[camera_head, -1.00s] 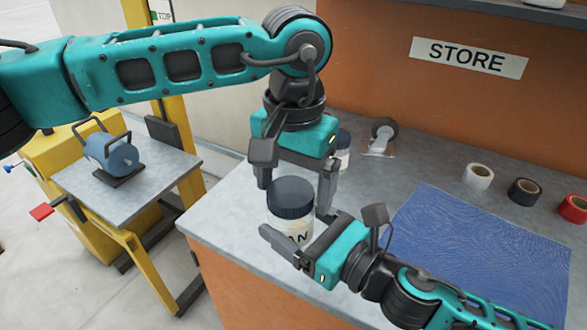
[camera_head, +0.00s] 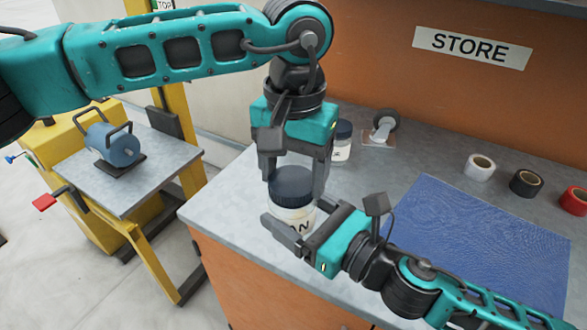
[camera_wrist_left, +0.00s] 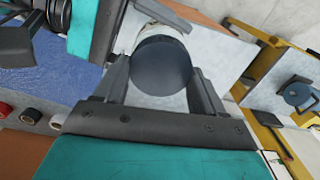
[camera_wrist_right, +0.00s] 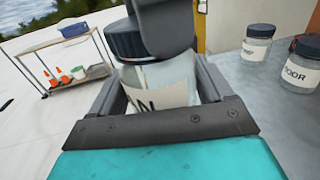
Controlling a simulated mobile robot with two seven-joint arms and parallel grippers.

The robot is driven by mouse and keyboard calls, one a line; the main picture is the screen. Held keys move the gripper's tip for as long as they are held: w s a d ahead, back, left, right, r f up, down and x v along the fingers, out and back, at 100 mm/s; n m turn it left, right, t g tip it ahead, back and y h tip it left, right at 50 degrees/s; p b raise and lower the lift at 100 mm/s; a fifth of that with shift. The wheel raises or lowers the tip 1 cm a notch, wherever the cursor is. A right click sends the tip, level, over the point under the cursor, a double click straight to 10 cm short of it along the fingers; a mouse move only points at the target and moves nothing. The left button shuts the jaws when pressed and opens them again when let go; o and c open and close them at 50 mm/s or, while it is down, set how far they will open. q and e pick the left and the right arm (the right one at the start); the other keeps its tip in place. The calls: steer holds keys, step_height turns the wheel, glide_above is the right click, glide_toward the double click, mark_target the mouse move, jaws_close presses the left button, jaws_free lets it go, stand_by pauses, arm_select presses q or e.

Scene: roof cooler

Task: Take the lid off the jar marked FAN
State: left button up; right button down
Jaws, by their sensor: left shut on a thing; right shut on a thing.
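My left gripper (camera_head: 293,182) points down from above and is shut on the lid, one finger on each side. The left wrist view shows the round lid top (camera_wrist_left: 161,66) between the fingers. My right gripper (camera_head: 290,220) comes in level from the right and is shut on the jar's body below the lid. In the right wrist view the pale body (camera_wrist_right: 160,72) sits between its fingers, and a left finger partly covers the lid (camera_wrist_right: 126,42).
Another dark-lidded jar (camera_head: 342,142) stands behind my left gripper. The right wrist view also shows a jar marked OOR (camera_wrist_right: 300,68). A caster wheel (camera_head: 383,126), tape rolls (camera_head: 480,167) and a blue mat (camera_head: 480,240) lie on the counter. A yellow-framed table (camera_head: 125,180) stands left.

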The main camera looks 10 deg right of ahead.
arm_select(q)
steer(key=n, duration=0.7)
steer(key=shift+s+d+r, duration=0.1)
steer(key=shift+s+d, duration=0.05)
steer(key=shift+d, duration=0.1)
arm_select(e)
steer(key=shift+a, duration=0.1)
arm_select(q)
steer(key=n, duration=0.7)
steer(key=shift+a, duration=0.15)
steer(key=n, duration=0.4)
arm_select(e)
steer(key=shift+s+a, duration=0.1)
arm_select(q)
steer(key=n, duration=0.3)
steer(key=shift+a+n, duration=0.15)
steer(key=shift+n, duration=0.25)
steer(key=n, duration=0.7)
steer(key=shift+a+r, duration=0.1)
steer(key=shift+a, duration=0.05)
steer(key=n, duration=1.2)
steer(key=shift+n, duration=0.4)
steer(key=n, duration=0.5)
steer(key=shift+n, duration=0.3)
steer(key=n, duration=0.5)
steer(key=shift+s+n, duration=0.1)
steer(key=shift+n, duration=0.3)
arm_select(e)
steer(key=shift+d, duration=0.2)
